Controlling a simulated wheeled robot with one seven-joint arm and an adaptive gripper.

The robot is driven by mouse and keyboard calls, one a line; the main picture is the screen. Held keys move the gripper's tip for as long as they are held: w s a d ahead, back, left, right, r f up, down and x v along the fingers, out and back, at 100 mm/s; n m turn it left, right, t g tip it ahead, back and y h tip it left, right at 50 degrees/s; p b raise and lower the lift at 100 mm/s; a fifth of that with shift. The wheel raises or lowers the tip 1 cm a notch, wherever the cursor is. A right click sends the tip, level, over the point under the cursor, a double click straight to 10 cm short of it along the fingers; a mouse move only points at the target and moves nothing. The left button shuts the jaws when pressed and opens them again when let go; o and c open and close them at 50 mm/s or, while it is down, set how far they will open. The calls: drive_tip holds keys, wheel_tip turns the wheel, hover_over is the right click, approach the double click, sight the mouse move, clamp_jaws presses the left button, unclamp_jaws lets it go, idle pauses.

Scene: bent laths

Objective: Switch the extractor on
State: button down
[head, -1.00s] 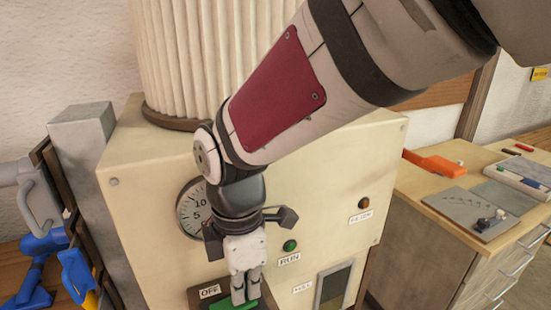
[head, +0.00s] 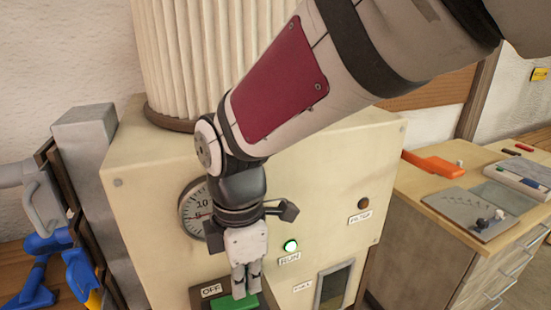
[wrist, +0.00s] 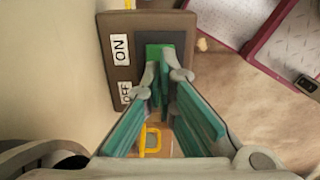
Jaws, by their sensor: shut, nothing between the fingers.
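The extractor is a cream cabinet (head: 150,170) with a pleated filter drum (head: 210,60) on top. Its RUN lamp (head: 291,246) glows bright green, and the FILTER lamp (head: 363,204) is dull brown. The gauge (head: 192,208) is partly hidden by my wrist; a red needle shows on it. My gripper (head: 245,292) is shut and empty, pointing down at the green switch (head: 251,300) low on the cabinet front. In the wrist view the fingertips are at the green switch (wrist: 153,50), beside the ON label (wrist: 120,49) and OFF label (wrist: 126,93). Contact is unclear.
A wooden bench (head: 440,195) with an orange tool (head: 433,163) and a small panel (head: 470,212) stands at the right. Blue clamps (head: 35,270) and a grey block (head: 85,130) are at the left. In the wrist view, open floor (wrist: 250,110) shows beyond the switch.

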sight(248, 298)
drive_tip(key=shift+r+p, duration=1)
drive_tip(key=shift+r, duration=1.5)
drive_tip(key=shift+d, duration=0.1)
drive_tip(key=s+d+r+m+t, duration=0.1)
drive_tip(key=s+d+r+m, duration=0.1)
drive_tip(key=d+m, duration=0.5)
drive_tip(key=s+d+r+m+t, duration=0.2)
drive_tip(key=s+d+m, duration=0.1)
drive_tip(key=d+m, duration=0.5)
drive_tip(key=s+d+r+m+t, duration=0.2)
drive_tip(key=s+d+r+m, duration=0.1)
drive_tip(key=d+m, duration=0.5)
drive_tip(key=shift+d, duration=1.05)
drive_tip(key=shift+r, duration=0.1)
